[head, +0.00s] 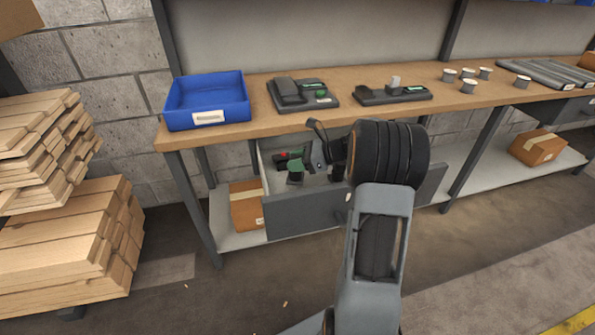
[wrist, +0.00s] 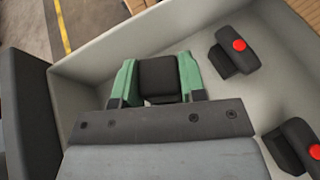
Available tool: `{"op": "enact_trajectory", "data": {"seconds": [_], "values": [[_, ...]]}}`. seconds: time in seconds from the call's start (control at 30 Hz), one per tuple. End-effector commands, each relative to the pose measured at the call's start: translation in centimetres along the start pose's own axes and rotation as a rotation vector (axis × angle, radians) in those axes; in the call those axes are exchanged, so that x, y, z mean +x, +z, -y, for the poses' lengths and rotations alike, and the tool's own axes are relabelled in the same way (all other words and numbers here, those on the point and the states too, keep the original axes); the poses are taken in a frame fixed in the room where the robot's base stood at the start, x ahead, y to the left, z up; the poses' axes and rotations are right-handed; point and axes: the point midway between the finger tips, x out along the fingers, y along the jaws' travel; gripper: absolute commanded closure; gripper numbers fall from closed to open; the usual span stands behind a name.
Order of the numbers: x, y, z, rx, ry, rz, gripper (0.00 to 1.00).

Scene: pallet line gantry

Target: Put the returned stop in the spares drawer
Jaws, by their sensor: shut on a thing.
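My gripper (wrist: 156,82) is shut on a dark block, the stop (wrist: 158,76), which sits between its two green fingers in the wrist view. The gripper and stop are over or inside the open spares drawer (head: 310,214), whose pale inner walls surround them in the wrist view. Whether the stop touches the drawer floor, I cannot tell. Two black pieces with red buttons, one nearer the far wall (wrist: 234,53) and one at the right edge (wrist: 296,146), lie in the drawer.
The drawer hangs open under a wooden bench (head: 245,133). On the bench are a blue bin (head: 207,99), two dark fixtures (head: 302,93) (head: 393,94) and several pale cylinders (head: 468,86). Stacked planks (head: 65,245) stand at left. A carton (head: 246,206) is on the lower shelf.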

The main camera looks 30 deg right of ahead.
Motion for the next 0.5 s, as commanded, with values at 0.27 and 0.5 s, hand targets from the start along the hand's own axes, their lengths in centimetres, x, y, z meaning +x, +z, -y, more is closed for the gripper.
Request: {"op": "enact_trajectory", "data": {"seconds": [0.27,0.5], "values": [[1.1,-3.5,0.5,0.001,-0.001,0.0,0.91],[1.1,-3.5,0.5,-0.001,-0.001,0.001,0.91]]}}
